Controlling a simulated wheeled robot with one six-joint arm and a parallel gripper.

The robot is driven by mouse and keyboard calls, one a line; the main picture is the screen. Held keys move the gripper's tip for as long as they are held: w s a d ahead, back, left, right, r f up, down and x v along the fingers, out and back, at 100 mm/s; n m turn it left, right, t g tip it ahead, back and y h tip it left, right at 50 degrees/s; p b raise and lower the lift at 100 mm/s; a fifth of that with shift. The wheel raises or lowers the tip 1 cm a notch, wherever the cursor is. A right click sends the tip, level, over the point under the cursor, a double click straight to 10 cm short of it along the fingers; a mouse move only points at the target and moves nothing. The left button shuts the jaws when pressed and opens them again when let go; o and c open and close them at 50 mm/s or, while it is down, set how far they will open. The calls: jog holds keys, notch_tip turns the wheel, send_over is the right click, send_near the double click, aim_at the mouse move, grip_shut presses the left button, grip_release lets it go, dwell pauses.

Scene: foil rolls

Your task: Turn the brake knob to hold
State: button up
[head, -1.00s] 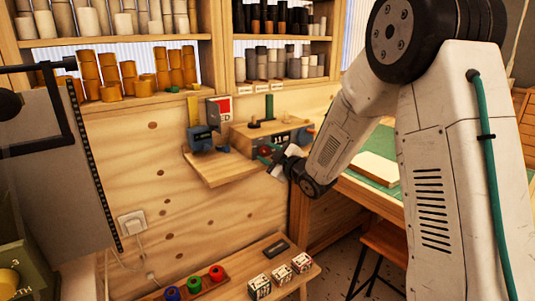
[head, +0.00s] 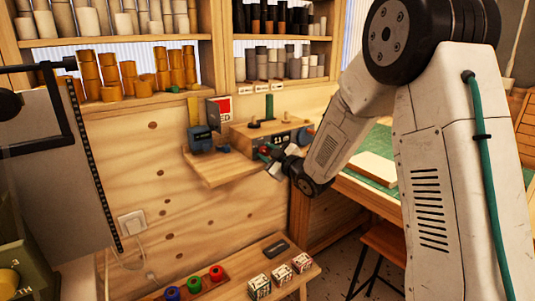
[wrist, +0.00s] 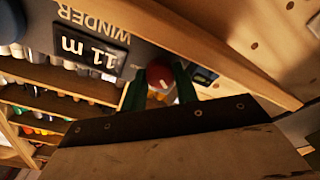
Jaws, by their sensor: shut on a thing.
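A red round knob (wrist: 160,75) with a pale mark sits on the front of the winder (wrist: 150,22). In the wrist view it is between the two green fingers of my gripper (wrist: 160,84), which is shut on it. No hold label can be read beside the knob. The winder has a dark display (wrist: 92,43) that reads about 11 m. In the head view the winder (head: 291,137) stands on a wooden wall shelf, and my gripper (head: 268,155) is at its front, partly hiding the knob.
A blue device (head: 203,140) stands left of the winder on the shelf (head: 222,172). Shelves of rolls (head: 130,88) are above. A low bench (head: 235,283) with coloured rolls and small boxes is below. A green-topped table (head: 375,170) is at the right.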

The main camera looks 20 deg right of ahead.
jog(key=m, duration=1.2)
jog(key=shift+f+m, duration=0.1)
jog(key=shift+m, duration=0.2)
jog(key=m, duration=0.5)
jog(key=shift+m+h, duration=0.3)
jog(key=shift+m, duration=0.1)
jog(key=m, duration=0.4)
jog(key=shift+f+m+t, duration=0.1)
jog(key=shift+m+t, duration=0.2)
jog(key=shift+m, duration=0.1)
jog(key=shift+d, duration=0.1)
jog(key=o, duration=0.7)
